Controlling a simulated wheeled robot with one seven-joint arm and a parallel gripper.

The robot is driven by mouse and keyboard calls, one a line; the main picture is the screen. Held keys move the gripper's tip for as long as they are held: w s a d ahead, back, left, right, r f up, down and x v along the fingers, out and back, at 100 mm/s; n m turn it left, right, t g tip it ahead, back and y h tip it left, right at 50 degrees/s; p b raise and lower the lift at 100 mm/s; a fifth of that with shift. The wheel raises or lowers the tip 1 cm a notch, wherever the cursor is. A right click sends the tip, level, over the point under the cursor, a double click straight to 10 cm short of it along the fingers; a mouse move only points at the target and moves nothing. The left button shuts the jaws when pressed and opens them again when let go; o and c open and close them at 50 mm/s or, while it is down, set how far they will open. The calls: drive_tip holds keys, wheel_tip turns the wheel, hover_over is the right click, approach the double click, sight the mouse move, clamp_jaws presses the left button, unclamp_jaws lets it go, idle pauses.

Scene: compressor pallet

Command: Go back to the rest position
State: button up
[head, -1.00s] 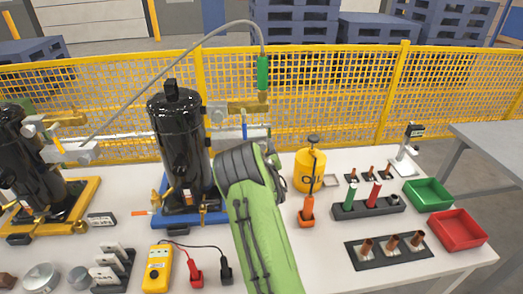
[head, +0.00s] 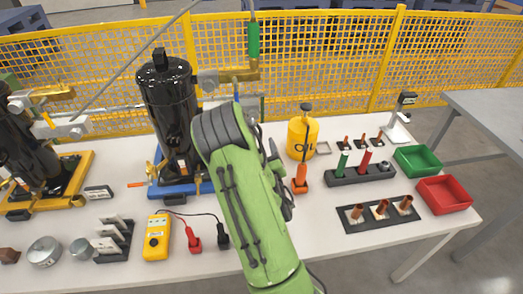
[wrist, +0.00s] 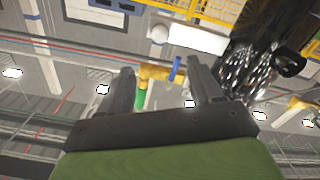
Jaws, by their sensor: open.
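My green arm reaches up over the middle of the table in the head view, and its end hides its own fingers there. In the wrist view my gripper (wrist: 163,88) shows two dark fingers spread apart with nothing held between them. Beyond the fingers is a brass fitting (wrist: 156,73) with a blue handle, and a green part hangs by it. The black compressor (head: 170,110) on the blue base (head: 165,188) stands just left of my arm. Its dark shiny body also shows at the right of the wrist view (wrist: 250,65).
A second black compressor (head: 30,150) stands on a yellow base at the left. A yellow multimeter (head: 157,238), an oil can (head: 297,140), tube racks (head: 360,175), a green bin (head: 418,160) and a red bin (head: 444,195) stand around my arm. A yellow mesh fence (head: 330,65) runs behind.

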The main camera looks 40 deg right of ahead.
idle(0.4)
drive_tip(key=s+a+r+m+g+y+p, duration=0.15)
drive_tip(key=a+r+g+y, duration=0.5)
drive_tip(key=a, duration=0.85)
drive_tip(key=s+a+r+n+g+y, duration=0.1)
drive_tip(key=s+a+r, duration=0.1)
drive_tip(key=s, duration=0.4)
drive_tip(key=s+a+r+n+g+y, duration=0.1)
drive_tip(key=s+a+r, duration=0.1)
drive_tip(key=s+a, duration=0.3)
drive_tip(key=s+a+r+n+g+y+p, duration=0.1)
drive_tip(key=s+a+r, duration=0.2)
drive_tip(key=s, duration=0.4)
drive_tip(key=shift+a, duration=0.65)
drive_tip(key=shift+n+y, duration=0.25)
